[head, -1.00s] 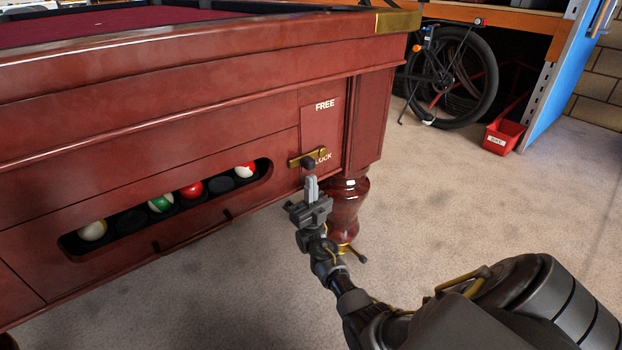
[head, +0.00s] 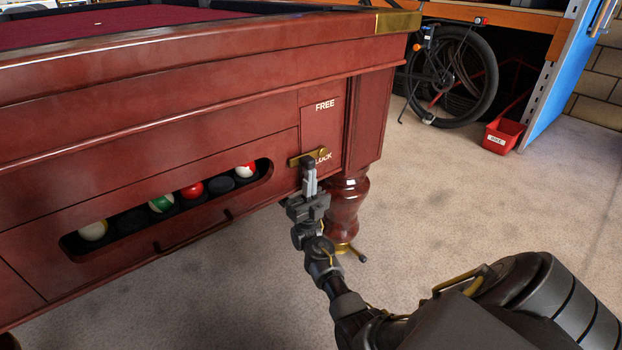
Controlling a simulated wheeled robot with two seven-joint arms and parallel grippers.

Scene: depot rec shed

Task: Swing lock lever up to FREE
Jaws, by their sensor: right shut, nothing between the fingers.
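The brass lock lever (head: 296,160) is on the end panel of the red wooden pool table (head: 200,115). It lies nearly level, beside the LOCK label (head: 324,157), with a dark knob (head: 308,162) near its middle. The FREE label (head: 325,106) is higher on the same panel. My right gripper (head: 309,180) is shut and empty, pointing up, with its tips just below the knob. I cannot tell whether the tips touch the knob. My left gripper is not in view.
A ball slot (head: 130,222) with several balls runs along the panel to the left. A turned table leg (head: 344,206) stands just right of my gripper. A bicycle (head: 455,75) and red bin (head: 502,136) are behind. The carpet at right is clear.

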